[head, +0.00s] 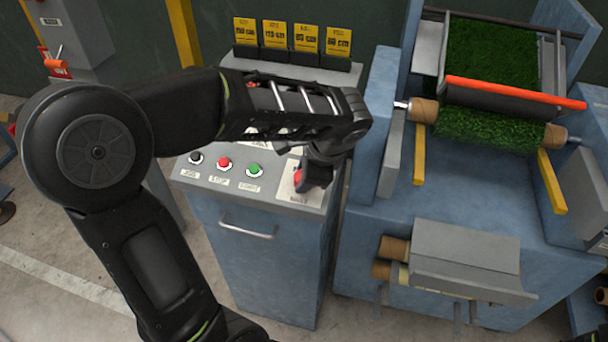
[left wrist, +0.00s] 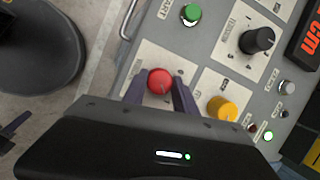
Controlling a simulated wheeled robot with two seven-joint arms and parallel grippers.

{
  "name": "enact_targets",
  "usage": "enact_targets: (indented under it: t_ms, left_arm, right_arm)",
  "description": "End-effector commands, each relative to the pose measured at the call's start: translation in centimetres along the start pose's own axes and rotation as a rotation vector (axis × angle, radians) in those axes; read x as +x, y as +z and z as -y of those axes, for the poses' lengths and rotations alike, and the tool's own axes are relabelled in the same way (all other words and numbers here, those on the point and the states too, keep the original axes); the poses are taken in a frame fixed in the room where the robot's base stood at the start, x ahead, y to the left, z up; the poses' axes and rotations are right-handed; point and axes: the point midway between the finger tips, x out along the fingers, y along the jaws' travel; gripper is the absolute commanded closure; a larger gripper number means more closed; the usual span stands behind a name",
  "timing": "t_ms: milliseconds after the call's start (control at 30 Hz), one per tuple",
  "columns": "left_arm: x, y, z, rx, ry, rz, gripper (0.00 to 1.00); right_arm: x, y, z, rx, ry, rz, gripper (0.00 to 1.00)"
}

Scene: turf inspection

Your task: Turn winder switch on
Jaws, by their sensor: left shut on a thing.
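A red ball-shaped knob (head: 298,177) sits on a pale plate at the front right corner of the sloped grey control panel (head: 208,176). My left gripper (head: 311,182) reaches over the panel from above and is shut on this knob. In the left wrist view the red knob (left wrist: 160,80) is between the two dark fingertips (left wrist: 160,88). The plate's label is too small to read surely. My left arm hides much of the panel's middle and back in the head view. My right gripper is not in view.
Black, red and green buttons (head: 254,170) line the panel's front left. The left wrist view shows a black rotary knob (left wrist: 256,40), a yellow button (left wrist: 222,107) and a lit green lamp (left wrist: 268,135). A blue turf-roll machine (head: 390,240) stands close on the right.

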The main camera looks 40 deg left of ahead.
Motion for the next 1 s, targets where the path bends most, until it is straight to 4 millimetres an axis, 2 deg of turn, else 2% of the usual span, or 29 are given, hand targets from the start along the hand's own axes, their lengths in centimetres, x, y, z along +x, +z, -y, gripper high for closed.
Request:
enact_targets:
  t_ms: [333, 367, 600, 867, 1000]
  left_arm:
    - [-0.05, -0.03, 0.05, 0.006, -0.003, -0.001, 1.0]
    - [-0.05, -0.04, 0.06, 0.006, -0.003, -0.001, 0.65]
    - [-0.02, -0.02, 0.02, 0.004, -0.002, -0.001, 0.45]
    - [-0.06, -0.01, 0.01, 0.004, -0.001, 0.0, 0.45]
    - [-0.8, -0.08, 0.06, 0.004, -0.003, -0.002, 0.45]
  right_arm:
    - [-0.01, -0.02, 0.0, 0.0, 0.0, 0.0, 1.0]
    - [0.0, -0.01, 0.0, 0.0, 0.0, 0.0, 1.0]
    - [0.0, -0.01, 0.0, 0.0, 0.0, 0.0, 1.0]
    - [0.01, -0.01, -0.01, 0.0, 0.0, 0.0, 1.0]
    - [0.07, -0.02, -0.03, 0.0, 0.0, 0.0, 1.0]
